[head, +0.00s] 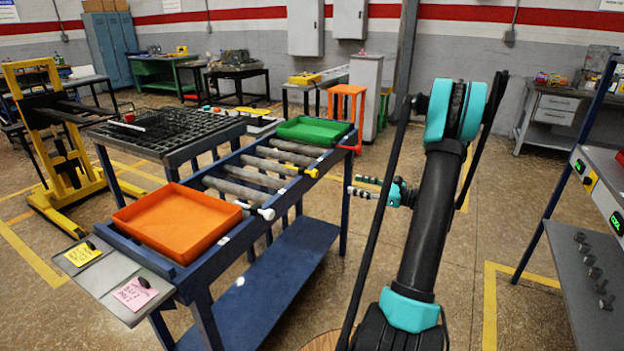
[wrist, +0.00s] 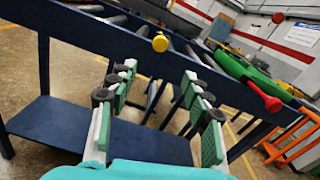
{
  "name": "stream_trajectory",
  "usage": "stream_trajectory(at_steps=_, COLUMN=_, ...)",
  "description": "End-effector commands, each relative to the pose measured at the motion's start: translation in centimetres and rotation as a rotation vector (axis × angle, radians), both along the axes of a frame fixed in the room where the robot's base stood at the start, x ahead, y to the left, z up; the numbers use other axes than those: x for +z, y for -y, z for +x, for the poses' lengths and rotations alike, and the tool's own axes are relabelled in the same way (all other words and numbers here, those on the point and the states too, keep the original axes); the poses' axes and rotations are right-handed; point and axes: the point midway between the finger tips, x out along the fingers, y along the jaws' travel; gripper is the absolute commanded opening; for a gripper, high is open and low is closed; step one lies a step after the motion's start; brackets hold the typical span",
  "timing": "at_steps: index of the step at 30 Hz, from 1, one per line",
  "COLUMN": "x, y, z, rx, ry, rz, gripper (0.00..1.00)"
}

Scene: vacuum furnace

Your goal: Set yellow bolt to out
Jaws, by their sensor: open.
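The yellow bolt (head: 312,172) has a round yellow knob on the near long side of a blue roller cart (head: 322,185). In the wrist view its knob (wrist: 160,43) faces me near the top middle, against the blue side beam (wrist: 215,83). My gripper (head: 358,186) is right of the cart, apart from the yellow knob. In the wrist view my gripper (wrist: 160,72) is open and empty, its green-padded fingers spread below the knob on either side.
A red knob (wrist: 272,103) is right of the yellow one; a white knob (head: 267,213) is nearer the orange tray (head: 178,225). A green tray (head: 313,131) lies at the cart's far end. An orange stool (head: 347,104) stands beyond. Floor right of the cart is clear.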

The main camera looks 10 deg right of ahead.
Motion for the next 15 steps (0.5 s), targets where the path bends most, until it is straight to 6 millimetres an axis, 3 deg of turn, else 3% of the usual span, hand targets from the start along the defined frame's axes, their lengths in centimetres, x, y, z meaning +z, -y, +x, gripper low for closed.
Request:
stream_trajectory(at_steps=5, x=0.0, y=-1.2, z=0.9, rx=0.004, ry=-0.002, rz=0.006, gripper=0.49)
stream_trajectory(at_steps=15, x=0.0, y=-6.5, z=4.7, rx=0.005, ry=-0.001, rz=0.004, gripper=0.49)
